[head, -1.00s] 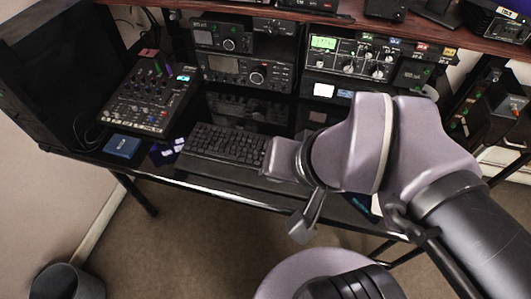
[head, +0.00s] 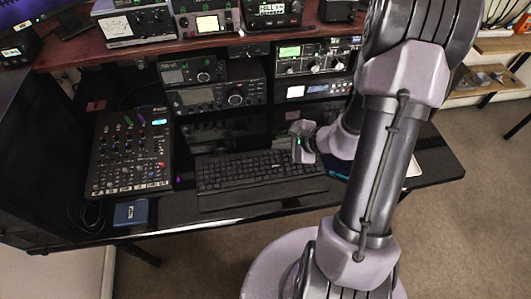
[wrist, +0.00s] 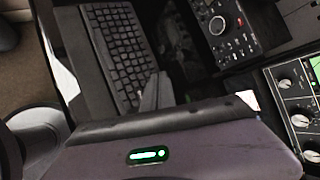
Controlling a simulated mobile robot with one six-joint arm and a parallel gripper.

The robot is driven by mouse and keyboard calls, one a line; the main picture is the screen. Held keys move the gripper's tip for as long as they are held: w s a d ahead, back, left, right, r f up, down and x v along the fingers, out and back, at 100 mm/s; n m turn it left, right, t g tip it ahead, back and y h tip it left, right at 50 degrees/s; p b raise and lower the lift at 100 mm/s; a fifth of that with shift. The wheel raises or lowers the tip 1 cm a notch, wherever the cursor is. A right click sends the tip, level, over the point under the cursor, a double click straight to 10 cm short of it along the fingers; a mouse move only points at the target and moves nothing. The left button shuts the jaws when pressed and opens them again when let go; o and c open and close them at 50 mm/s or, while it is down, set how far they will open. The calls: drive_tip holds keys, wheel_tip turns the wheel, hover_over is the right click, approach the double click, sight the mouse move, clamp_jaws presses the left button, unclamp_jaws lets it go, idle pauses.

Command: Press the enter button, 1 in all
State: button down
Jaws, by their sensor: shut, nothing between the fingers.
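The black keyboard (head: 240,174) lies on the dark desk (head: 440,172), in front of the stacked radio gear. It also shows in the wrist view (wrist: 122,50), tilted, at upper left. Its enter key is too small to pick out by label. My gripper (head: 294,152) is above the right end of the keyboard, its fingers small in the head view. In the wrist view its grey fingers (wrist: 157,92) are shut and empty, with their tips beside the keyboard's edge in the picture. I cannot tell whether they touch any key.
A mixer (head: 130,152) stands to the left of the keyboard, with a small blue box (head: 131,212) in front of it. Radio units (head: 218,96) with knobs stand behind under a brown shelf (head: 75,52). The desk's right end is mostly clear.

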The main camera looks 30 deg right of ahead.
sight(278, 167)
drive_tip(key=shift+d, duration=0.15)
drive_tip(key=shift+f, duration=0.1)
wheel_tip(278, 167, down, 8)
drive_tip(key=b, duration=0.6)
drive_tip(key=shift+f, duration=0.1)
drive_tip(key=shift+f+b, duration=0.25)
drive_tip(key=shift+b, duration=0.15)
idle(1.4)
drive_tip(key=shift+f+b, duration=0.45)
drive_tip(key=shift+b, duration=0.25)
drive_tip(key=shift+f+b, duration=0.3)
drive_tip(key=shift+b, duration=0.15)
idle(0.3)
drive_tip(key=shift+r, duration=0.1)
drive_tip(key=shift+r+p, duration=0.4)
drive_tip(key=shift+r, duration=0.3)
